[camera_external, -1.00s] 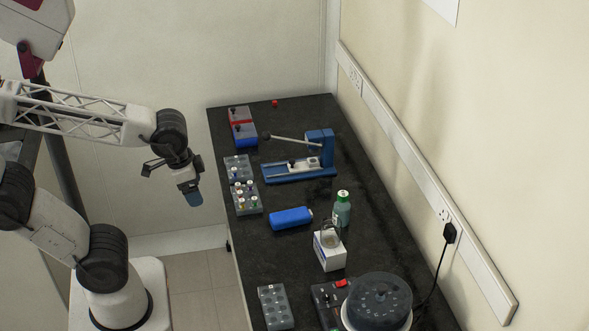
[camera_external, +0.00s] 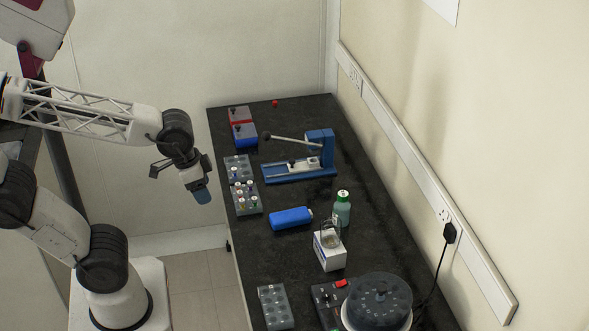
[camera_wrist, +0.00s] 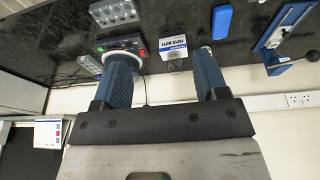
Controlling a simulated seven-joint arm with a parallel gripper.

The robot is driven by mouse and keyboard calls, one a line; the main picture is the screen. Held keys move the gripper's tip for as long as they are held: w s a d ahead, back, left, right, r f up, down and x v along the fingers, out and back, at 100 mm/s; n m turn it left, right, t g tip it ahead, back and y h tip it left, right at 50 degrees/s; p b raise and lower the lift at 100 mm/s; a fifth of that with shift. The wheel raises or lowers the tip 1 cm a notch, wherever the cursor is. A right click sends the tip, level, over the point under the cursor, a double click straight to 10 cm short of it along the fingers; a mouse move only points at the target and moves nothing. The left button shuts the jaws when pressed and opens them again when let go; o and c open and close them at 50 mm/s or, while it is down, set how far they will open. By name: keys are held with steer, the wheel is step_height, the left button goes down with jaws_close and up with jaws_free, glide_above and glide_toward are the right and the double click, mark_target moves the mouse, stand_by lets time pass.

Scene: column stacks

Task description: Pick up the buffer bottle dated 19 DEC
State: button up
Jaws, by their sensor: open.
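A teal bottle (camera_external: 342,210) with a green cap stands upright on the dark bench, right of a blue block. No date can be read on it, so I cannot tell whether it is the 19 DEC one. I cannot make it out clearly in the wrist view, where a finger may hide it. My gripper (camera_external: 202,195) is in the air left of the bench, well apart from the bottle. In the wrist view my gripper (camera_wrist: 164,72) has its two blue fingers spread, with nothing held between them.
A white box (camera_external: 329,251) stands just in front of the bottle. The blue block (camera_external: 291,218) lies to its left. A blue lever device (camera_external: 320,150) stands behind. Vial racks (camera_external: 246,198) line the left edge. A round dark-lidded machine (camera_external: 378,300) is at the front. The wall is on the right.

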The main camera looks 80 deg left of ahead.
steer(key=w+d+f+n+t+h, duration=0.1)
steer(key=w+t, duration=0.2)
steer(key=w, duration=1.3)
steer(key=n+t+y, duration=0.5)
steer(key=n+y, duration=0.2)
steer(key=y, duration=0.3)
glide_above(337, 207)
step_height(337, 207, down, 13)
steer(key=shift+f, duration=0.2)
steer(key=shift+f, duration=0.1)
steer(key=shift+f, duration=1.65)
